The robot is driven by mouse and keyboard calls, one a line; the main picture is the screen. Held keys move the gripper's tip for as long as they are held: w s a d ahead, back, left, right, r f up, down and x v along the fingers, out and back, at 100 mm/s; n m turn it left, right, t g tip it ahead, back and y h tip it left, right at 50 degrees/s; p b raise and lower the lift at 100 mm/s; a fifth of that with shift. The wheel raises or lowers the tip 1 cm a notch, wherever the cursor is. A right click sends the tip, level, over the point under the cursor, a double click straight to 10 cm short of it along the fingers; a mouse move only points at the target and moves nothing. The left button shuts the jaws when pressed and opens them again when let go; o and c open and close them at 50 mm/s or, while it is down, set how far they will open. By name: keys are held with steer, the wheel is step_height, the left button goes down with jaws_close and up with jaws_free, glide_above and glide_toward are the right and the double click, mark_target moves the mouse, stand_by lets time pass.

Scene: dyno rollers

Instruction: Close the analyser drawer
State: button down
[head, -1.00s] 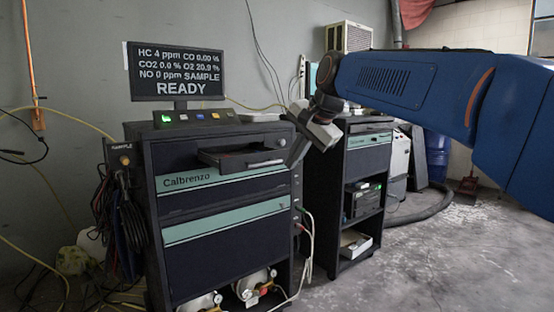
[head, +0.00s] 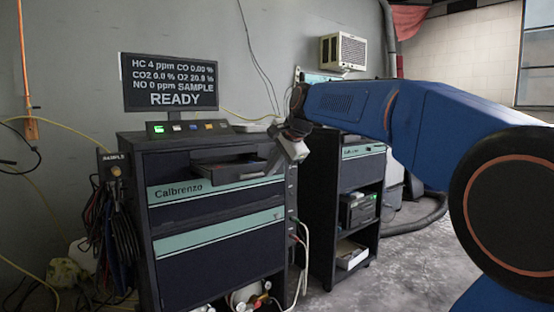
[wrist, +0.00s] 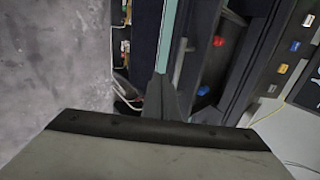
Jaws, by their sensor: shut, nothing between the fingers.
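The analyser (head: 214,244) is a dark cabinet with green bands and the name Calbrenzo. Its upper drawer (head: 232,170) stands partly out of the front, with a pale handle on its face. In the wrist view the open drawer (wrist: 208,62) shows a red and a blue item inside. My gripper (head: 271,163) is shut and empty, at the right end of the drawer front. Its dark fingers (wrist: 163,103) show just outside the drawer front in the wrist view. I cannot tell whether they touch it.
A monitor (head: 169,81) reading READY stands above the analyser's button panel (head: 188,127). Cables and hoses (head: 112,222) hang at its left, more at its right. A second cabinet (head: 322,215) stands close on the right. Grey floor (head: 405,270) is clear at the right.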

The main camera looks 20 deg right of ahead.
steer(key=w, duration=0.1)
steer(key=w+a, duration=0.1)
steer(key=w+f, duration=0.1)
steer(key=w, duration=0.1)
steer(key=shift+a+f, duration=0.1)
steer(key=shift+a, duration=0.1)
steer(key=w+a, duration=0.2)
steer(key=w, duration=0.4)
steer(key=w+a, duration=0.2)
steer(key=w, duration=0.5)
steer(key=w+a, duration=0.2)
steer(key=w, duration=0.5)
steer(key=shift+w+a, duration=0.25)
steer(key=shift+a, duration=0.1)
